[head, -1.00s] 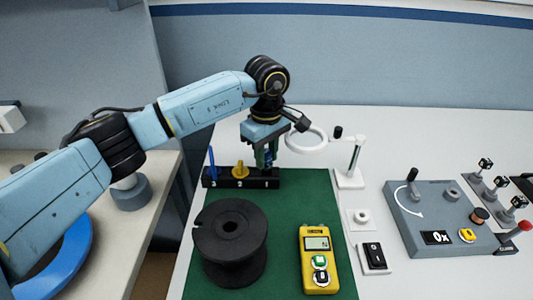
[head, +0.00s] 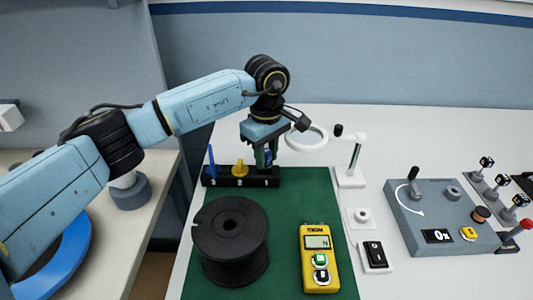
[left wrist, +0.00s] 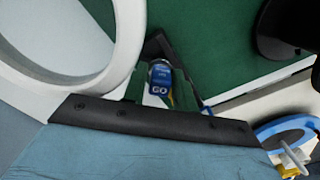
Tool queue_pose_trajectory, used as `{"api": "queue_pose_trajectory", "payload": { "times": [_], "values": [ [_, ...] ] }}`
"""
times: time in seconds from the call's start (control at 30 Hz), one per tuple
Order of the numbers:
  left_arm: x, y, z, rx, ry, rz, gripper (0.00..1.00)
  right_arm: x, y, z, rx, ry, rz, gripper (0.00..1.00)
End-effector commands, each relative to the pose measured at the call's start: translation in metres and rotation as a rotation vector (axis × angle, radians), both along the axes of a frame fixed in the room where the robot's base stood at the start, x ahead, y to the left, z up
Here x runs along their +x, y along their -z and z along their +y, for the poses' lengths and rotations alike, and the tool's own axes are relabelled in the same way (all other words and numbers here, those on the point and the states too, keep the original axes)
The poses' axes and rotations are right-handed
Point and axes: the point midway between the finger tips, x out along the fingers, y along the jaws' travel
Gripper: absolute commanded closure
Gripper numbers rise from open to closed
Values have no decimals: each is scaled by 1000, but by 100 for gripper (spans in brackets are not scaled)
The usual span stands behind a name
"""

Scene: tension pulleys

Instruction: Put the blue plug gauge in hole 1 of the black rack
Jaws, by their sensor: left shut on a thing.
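The black rack (head: 223,183) stands at the back left of the green mat, with holes marked 3, 2 and 1 from left to right. My left gripper (head: 266,160) is shut on the blue plug gauge (head: 268,156) at the rack's right end, by hole 1. In the left wrist view the gauge (left wrist: 160,78) shows between the fingers, with a GO label. The gauge's lower end is hidden, so I cannot tell whether it is in the hole. My right gripper is not in view.
A blue pin (head: 211,161) and a yellow-topped piece (head: 240,168) stand in the rack's other holes. A white ring on a stand (head: 350,178) is close to the right of my gripper. A black spool (head: 230,245) and a yellow meter (head: 318,262) are in front.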

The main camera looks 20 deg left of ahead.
Motion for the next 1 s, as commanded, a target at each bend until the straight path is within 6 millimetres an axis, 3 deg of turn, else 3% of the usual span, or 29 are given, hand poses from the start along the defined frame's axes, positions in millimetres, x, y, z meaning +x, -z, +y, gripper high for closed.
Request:
{"api": "queue_pose_trajectory", "payload": {
  "times": [1.0],
  "values": [
    [0,8,0,1,0,2,96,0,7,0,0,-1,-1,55]
  ]
}}
